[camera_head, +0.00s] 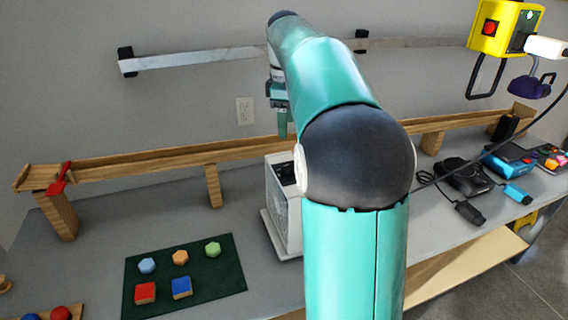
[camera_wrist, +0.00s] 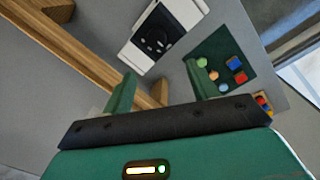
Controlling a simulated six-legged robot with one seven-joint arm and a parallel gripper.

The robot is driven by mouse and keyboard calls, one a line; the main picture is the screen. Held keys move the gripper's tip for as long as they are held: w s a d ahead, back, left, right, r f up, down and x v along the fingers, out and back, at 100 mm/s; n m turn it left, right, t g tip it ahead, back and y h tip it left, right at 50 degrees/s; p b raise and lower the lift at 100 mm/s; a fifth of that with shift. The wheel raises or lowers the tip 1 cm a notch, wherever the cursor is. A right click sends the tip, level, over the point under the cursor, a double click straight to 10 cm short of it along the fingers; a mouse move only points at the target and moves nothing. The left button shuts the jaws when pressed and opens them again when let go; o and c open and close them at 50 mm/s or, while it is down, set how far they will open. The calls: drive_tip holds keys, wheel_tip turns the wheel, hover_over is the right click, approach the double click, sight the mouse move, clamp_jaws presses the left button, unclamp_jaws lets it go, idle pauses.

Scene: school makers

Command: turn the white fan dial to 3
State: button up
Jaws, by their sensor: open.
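The white fan (camera_head: 283,208) is a boxy white unit on the grey bench, partly hidden behind my arm in the head view. In the wrist view the white fan (camera_wrist: 185,11) lies beyond my fingertips, with a black panel (camera_wrist: 153,42) on its top. Small round shapes show on that panel, but I cannot tell which is the dial or read its setting. My gripper (camera_wrist: 160,68) is open with nothing between its green fingers. In the head view my gripper (camera_head: 282,128) points down above the fan, apart from it.
A long wooden ramp (camera_head: 130,165) runs along the bench behind the fan. A dark green mat (camera_head: 220,274) with several coloured blocks lies left of the fan. Black devices and cables (camera_head: 463,178) lie to the right. A yellow box (camera_head: 497,30) hangs at the upper right.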

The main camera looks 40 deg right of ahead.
drive_tip(key=f, duration=0.4)
drive_tip(key=d+f, duration=0.1)
drive_tip(key=f, duration=0.8)
drive_tip(key=shift+w+d+f, duration=0.1)
drive_tip(key=shift+d+f, duration=0.2)
drive_tip(key=shift+d, duration=0.05)
drive_tip(key=c, duration=1)
